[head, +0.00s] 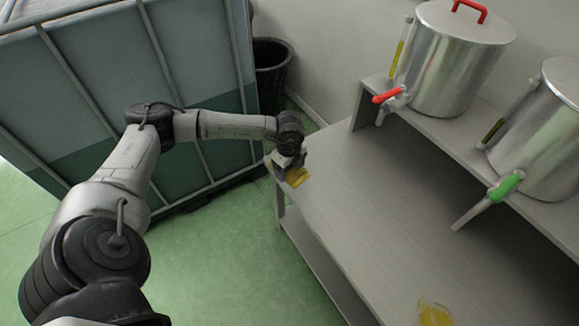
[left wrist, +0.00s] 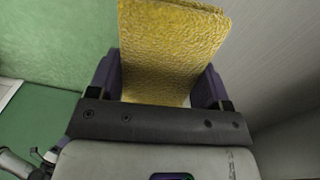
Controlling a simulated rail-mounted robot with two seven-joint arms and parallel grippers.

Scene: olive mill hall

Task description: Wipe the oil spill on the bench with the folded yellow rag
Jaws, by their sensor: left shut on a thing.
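The folded yellow rag (head: 298,178) is at the far left corner of the bench (head: 345,185), held by my left gripper (head: 287,170). In the left wrist view the rag (left wrist: 170,50) fills the space between the two dark fingers of the left gripper (left wrist: 160,85), which is shut on it. I cannot tell whether the rag touches the bench top. The oil spill (head: 434,315) is a yellow patch on the bench at the bottom edge of the head view, well apart from the rag. My right gripper is not in view.
Two steel drums, one with a red tap (head: 388,95) and one with a green tap (head: 507,186), stand on a raised shelf (head: 440,145) along the back right. A dark bin (head: 272,65) and a large caged tank (head: 90,100) stand left. The bench top between is clear.

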